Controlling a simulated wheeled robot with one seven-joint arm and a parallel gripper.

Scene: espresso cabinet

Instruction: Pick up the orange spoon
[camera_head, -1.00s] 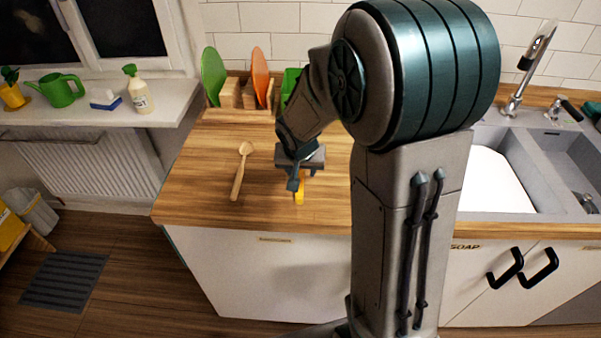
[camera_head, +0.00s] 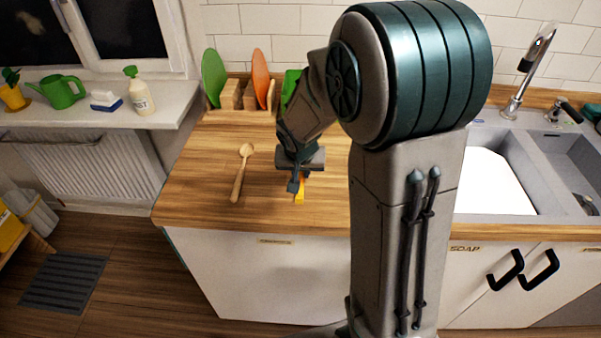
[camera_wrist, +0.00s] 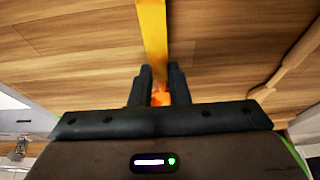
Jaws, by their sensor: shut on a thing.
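The orange spoon (camera_head: 299,190) is on or just above the wooden counter, its yellow-orange handle end showing below my gripper (camera_head: 296,185) in the head view. In the wrist view the spoon's handle (camera_wrist: 151,35) runs from the top edge down between my fingers (camera_wrist: 155,88), with a more orange part between them. My gripper is shut on the spoon. The rest of the spoon is hidden by the gripper. I cannot tell whether the spoon touches the counter.
A wooden spoon (camera_head: 240,176) lies on the counter left of my gripper and also shows at the right in the wrist view (camera_wrist: 292,65). Wooden holders (camera_head: 231,95) with green and orange boards stand behind. The sink (camera_head: 540,165) is to the right. The counter's front left is clear.

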